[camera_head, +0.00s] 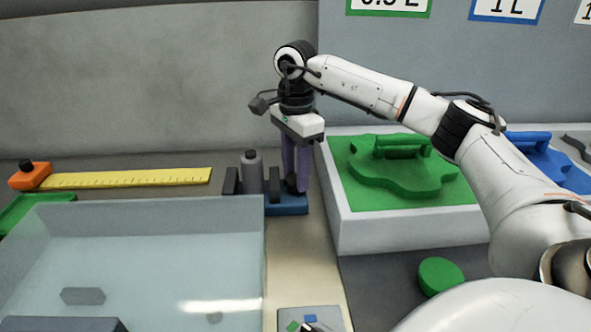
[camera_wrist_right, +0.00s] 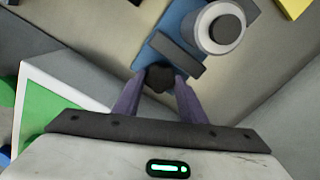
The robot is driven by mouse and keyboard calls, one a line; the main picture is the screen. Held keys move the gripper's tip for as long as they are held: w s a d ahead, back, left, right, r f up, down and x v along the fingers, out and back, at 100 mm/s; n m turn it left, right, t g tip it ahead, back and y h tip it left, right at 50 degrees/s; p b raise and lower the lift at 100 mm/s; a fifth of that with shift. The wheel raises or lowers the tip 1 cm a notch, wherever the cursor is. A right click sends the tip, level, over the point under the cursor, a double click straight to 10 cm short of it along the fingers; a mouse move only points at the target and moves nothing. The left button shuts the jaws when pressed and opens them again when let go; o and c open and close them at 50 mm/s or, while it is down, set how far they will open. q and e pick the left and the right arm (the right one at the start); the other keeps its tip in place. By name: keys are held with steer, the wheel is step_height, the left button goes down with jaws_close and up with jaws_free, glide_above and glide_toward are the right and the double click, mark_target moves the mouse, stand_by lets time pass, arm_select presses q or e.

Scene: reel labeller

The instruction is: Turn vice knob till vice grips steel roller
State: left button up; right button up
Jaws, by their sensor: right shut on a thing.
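The vice has a blue base (camera_head: 288,206) and two dark upright jaws, the left one (camera_head: 231,181) and the right one (camera_head: 274,184). The grey steel roller (camera_head: 252,174) stands upright between the jaws. Narrow gaps seem to show beside it, but I cannot tell whether either jaw touches it. My right gripper (camera_head: 296,184) points down at the vice's right end, shut on the dark vice knob. In the right wrist view the black knob (camera_wrist_right: 159,79) sits between the purple fingertips, and the roller (camera_wrist_right: 220,28) shows beyond the near jaw (camera_wrist_right: 178,55). My left gripper is not in view.
A white-walled tray (camera_head: 345,232) with a green insert (camera_head: 365,188) stands close right of the gripper. A clear bin (camera_head: 150,215) lies in front of the vice at left. A yellow ruler (camera_head: 130,178) lies behind it. A green disc (camera_head: 440,275) lies front right.

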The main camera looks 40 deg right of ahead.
steer(key=shift+r+m+p, duration=0.2)
steer(key=shift+m+p, duration=0.55)
steer(key=shift+m, duration=0.25)
steer(key=shift+m+p, duration=0.55)
steer(key=shift+m, duration=0.35)
steer(key=m+p, duration=0.2)
steer(key=m, duration=0.1)
steer(key=shift+s+m, duration=0.1)
steer(key=shift+m, duration=0.2)
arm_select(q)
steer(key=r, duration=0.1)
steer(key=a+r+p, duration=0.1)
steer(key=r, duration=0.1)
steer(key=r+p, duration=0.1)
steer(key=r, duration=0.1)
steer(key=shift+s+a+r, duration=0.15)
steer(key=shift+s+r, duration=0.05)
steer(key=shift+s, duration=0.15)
arm_select(e)
steer(key=m, duration=0.5)
steer(key=shift+f+m, duration=0.1)
steer(key=shift+m, duration=0.3)
steer(key=o, duration=0.8)
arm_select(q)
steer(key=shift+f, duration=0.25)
arm_select(e)
step_height(320, 180, up, 10)
steer(key=shift+r, duration=0.15)
